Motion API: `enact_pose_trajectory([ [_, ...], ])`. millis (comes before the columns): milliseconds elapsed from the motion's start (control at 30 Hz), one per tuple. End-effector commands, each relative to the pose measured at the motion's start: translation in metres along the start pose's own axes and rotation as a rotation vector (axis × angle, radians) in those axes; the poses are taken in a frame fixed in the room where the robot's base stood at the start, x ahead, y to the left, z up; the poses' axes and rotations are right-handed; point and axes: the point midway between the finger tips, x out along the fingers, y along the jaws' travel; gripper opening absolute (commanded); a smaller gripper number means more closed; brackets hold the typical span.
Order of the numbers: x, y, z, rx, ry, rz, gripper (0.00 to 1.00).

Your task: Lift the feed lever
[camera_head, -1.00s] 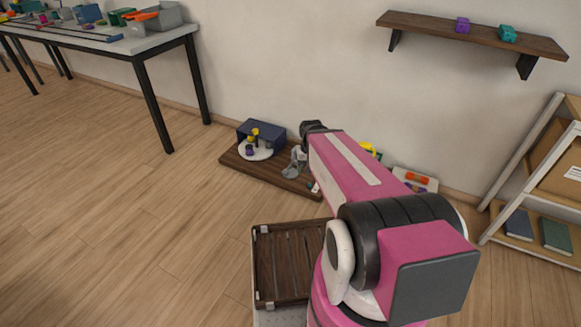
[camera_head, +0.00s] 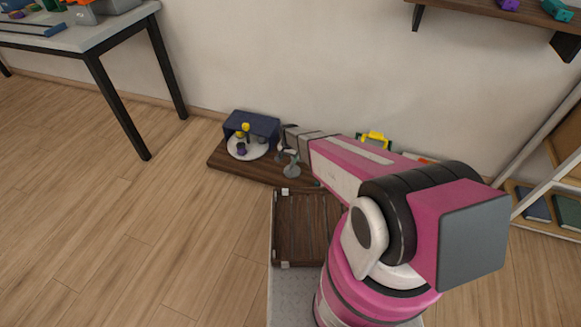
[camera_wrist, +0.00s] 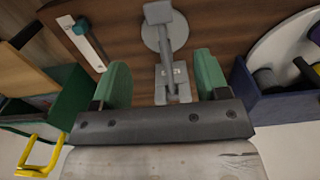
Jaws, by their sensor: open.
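A grey lever (camera_wrist: 164,46) with a round base stands on a dark brown board (camera_wrist: 215,22) in the wrist view. It also shows in the head view (camera_head: 292,167) beside a dark blue box. I take it to be the feed lever. My gripper (camera_wrist: 162,75) is open, with one green finger on each side of the lever's lower part in the picture. A gap shows on both sides, and I cannot tell how far above the lever the fingers are. In the head view my arm reaches over the board, and its end partly hides the area around the lever.
The dark blue box (camera_head: 252,122) with a white disc (camera_head: 246,150) and small yellow and purple pieces stands left of the lever. A green box (camera_wrist: 62,108) with a yellow handle (camera_wrist: 40,160) is at the wrist view's left. A wooden slatted crate (camera_head: 300,228) lies in front.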

Motion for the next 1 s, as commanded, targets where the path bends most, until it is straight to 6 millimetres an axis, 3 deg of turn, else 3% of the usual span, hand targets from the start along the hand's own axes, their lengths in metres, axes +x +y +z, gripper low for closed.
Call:
enact_pose_trajectory([
  [167,0.018,0.0,-0.001,-0.001,-0.001,0.0,0.68],
  [600,0.091,0.0,-0.001,-0.002,-0.001,0.0,0.68],
  [767,0.102,0.001,-0.001,-0.002,-0.001,0.0,0.68],
  [1000,0.103,0.001,0.0,-0.002,0.0,0.0,0.68],
])
